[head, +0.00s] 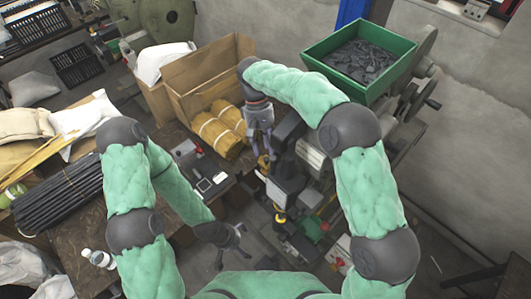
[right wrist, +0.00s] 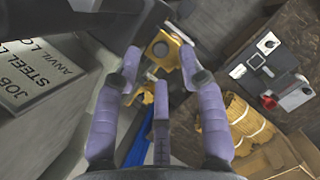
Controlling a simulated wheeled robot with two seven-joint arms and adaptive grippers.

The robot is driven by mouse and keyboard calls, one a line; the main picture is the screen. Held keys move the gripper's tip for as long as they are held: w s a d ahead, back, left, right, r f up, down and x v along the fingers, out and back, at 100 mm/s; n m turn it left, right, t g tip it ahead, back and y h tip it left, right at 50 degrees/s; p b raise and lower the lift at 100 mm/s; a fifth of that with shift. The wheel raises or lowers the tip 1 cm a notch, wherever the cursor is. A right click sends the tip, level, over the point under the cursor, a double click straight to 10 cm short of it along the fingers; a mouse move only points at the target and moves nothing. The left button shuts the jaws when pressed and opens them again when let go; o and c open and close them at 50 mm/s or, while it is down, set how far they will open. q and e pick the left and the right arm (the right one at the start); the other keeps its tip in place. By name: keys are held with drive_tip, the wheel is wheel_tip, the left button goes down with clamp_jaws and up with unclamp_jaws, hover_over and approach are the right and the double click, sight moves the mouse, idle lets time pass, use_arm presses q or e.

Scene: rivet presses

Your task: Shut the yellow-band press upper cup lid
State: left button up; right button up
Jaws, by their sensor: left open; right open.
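The press (head: 288,180) stands in the middle of the head view, a dark body with a yellow band (head: 280,217) low on it. Small gold-yellow parts (head: 263,163) show at its upper left, just below my right gripper (head: 264,150). In the right wrist view a gold bracket with a round hole (right wrist: 163,49) lies beyond and between the fingertips of my right gripper (right wrist: 158,72), which is open and empty. I cannot tell whether it touches, or how far the cup lid is open. My left gripper (head: 240,240) is open and empty, low and left of the press.
A green bin of dark pieces (head: 318,52) stands behind the press to the right. Bundled tan rolls (head: 216,135) and a cardboard box (head: 185,75) are at the left. A grey lettered plate (right wrist: 45,75) is close to the right gripper's left side.

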drive_tip(key=v, duration=0.8)
drive_tip(key=shift+w, duration=0.1)
